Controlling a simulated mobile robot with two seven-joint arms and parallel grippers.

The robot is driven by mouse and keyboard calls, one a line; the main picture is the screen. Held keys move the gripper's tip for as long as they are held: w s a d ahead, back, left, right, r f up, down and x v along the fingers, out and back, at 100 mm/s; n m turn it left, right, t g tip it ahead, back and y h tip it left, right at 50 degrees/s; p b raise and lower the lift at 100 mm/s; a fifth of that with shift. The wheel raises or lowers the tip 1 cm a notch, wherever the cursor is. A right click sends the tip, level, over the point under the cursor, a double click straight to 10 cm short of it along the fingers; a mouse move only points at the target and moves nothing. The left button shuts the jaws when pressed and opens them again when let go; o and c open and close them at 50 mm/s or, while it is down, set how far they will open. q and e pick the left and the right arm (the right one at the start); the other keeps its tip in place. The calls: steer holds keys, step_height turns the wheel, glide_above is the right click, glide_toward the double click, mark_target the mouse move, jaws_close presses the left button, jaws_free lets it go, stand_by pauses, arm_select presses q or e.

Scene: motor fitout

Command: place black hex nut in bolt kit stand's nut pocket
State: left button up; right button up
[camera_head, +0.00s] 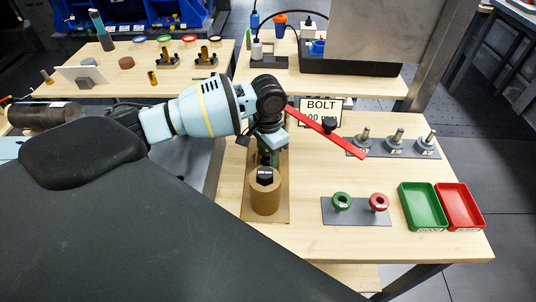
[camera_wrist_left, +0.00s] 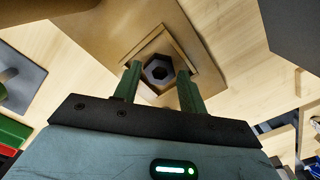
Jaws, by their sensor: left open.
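A black hex nut (camera_wrist_left: 159,72) lies in the hexagonal pocket of the brown bolt kit stand (camera_wrist_left: 196,36) in the left wrist view. It looks flat, with its hole facing the camera. My left gripper (camera_wrist_left: 159,80) is open, with one green finger on each side of the nut and a gap to it. In the head view my left gripper (camera_head: 268,157) points down over the rear part of the stand (camera_head: 283,214) and hides the pocket and nut. A brown cylinder with a black top (camera_head: 265,197) stands at the stand's front. My right gripper is not in view.
A red bar (camera_head: 340,143) and a BOLT sign (camera_head: 320,106) are right of my gripper. A grey plate holds a green ring (camera_head: 342,201) and a red ring (camera_head: 379,202). Green (camera_head: 423,207) and red (camera_head: 459,206) trays lie right. Three upright bolts (camera_head: 397,142) stand behind.

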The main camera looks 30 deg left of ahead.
mark_target(268, 159)
arm_select(q)
step_height(268, 159, up, 11)
steer(key=p, duration=0.1)
steer(key=shift+r, duration=0.2)
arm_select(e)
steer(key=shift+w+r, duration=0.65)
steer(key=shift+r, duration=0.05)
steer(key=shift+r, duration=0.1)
arm_select(q)
steer(key=shift+c, duration=0.3)
